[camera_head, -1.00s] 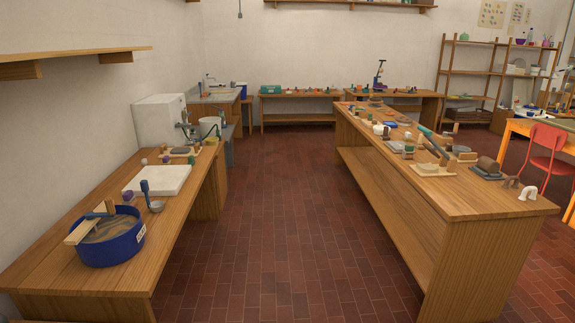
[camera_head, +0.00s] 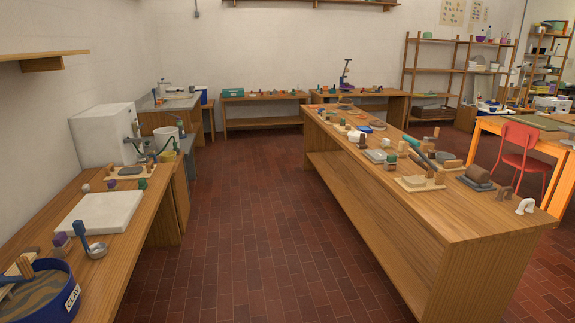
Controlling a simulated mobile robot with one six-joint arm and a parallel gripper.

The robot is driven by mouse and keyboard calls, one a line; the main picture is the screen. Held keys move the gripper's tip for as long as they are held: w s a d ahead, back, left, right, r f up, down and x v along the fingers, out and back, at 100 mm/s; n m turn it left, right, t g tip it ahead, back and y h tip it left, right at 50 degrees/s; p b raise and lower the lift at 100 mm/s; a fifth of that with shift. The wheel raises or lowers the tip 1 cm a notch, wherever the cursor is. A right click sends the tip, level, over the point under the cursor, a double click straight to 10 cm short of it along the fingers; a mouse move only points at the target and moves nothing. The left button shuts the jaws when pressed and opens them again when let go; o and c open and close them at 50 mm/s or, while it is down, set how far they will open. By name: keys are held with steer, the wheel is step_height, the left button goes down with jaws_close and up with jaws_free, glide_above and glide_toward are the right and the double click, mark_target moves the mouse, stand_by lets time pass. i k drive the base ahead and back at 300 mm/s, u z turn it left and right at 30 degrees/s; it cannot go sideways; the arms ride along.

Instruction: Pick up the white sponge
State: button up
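I cannot make out a white sponge for certain. A small white lump (camera_head: 355,137) lies among tools on the long wooden bench (camera_head: 445,225) on the right, too small to identify. A white arch-shaped piece (camera_head: 525,206) stands near that bench's front right corner. A pale flat block (camera_head: 415,182) lies on a board on the same bench. My gripper is not in view.
A wooden bench on the left holds a white slab (camera_head: 98,212), a ladle (camera_head: 95,247) and a blue clay tub (camera_head: 40,298). A red chair (camera_head: 520,150) stands at right by an orange-legged table. The brick floor (camera_head: 240,220) between the benches is clear.

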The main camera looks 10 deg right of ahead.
mark_target(386, 144)
steer(key=z, duration=0.2)
steer(key=i, duration=0.8)
steer(key=z, duration=0.45)
steer(key=i, duration=1.4)
steer(key=z, duration=0.2)
